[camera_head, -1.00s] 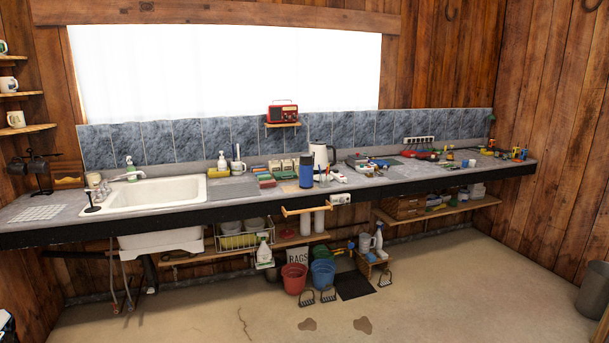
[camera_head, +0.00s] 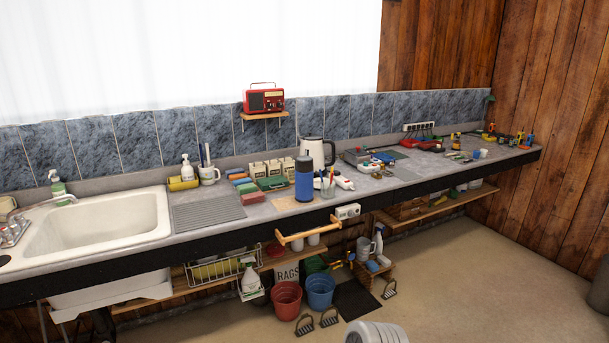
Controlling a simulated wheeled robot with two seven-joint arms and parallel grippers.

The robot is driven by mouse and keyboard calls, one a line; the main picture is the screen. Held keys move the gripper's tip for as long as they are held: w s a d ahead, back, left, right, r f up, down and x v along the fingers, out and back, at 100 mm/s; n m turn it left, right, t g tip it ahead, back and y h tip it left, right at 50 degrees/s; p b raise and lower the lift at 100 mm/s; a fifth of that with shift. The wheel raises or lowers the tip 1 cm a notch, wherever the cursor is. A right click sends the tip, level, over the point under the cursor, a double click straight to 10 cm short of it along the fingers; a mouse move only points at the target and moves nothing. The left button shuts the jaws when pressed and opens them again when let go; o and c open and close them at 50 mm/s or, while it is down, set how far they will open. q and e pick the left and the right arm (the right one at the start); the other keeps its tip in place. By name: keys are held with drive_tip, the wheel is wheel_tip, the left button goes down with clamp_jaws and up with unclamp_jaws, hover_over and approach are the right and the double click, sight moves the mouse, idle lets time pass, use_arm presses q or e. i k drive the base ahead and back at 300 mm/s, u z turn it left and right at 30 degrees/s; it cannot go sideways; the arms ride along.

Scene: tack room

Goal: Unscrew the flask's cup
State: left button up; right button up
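The flask (camera_head: 304,184) is a blue cylinder standing upright on the counter, near its front edge. Its dark cup (camera_head: 304,164) sits on top of it. The flask stands in front of the white kettle, on or beside a tan mat (camera_head: 291,203). Neither of my grippers is in view. A rounded light grey part at the bottom edge may belong to my own arm, but no gripper fingers show.
Close around the flask are a pen holder (camera_head: 327,187), a white kettle (camera_head: 318,152) and colored boxes (camera_head: 272,183). A wooden rail (camera_head: 309,232) juts from the counter front below. Red (camera_head: 286,300) and blue (camera_head: 320,291) buckets stand on the floor.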

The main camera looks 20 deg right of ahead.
sight(303, 181)
drive_tip(key=z, duration=0.5)
drive_tip(key=i, duration=2)
drive_tip(key=z, duration=0.5)
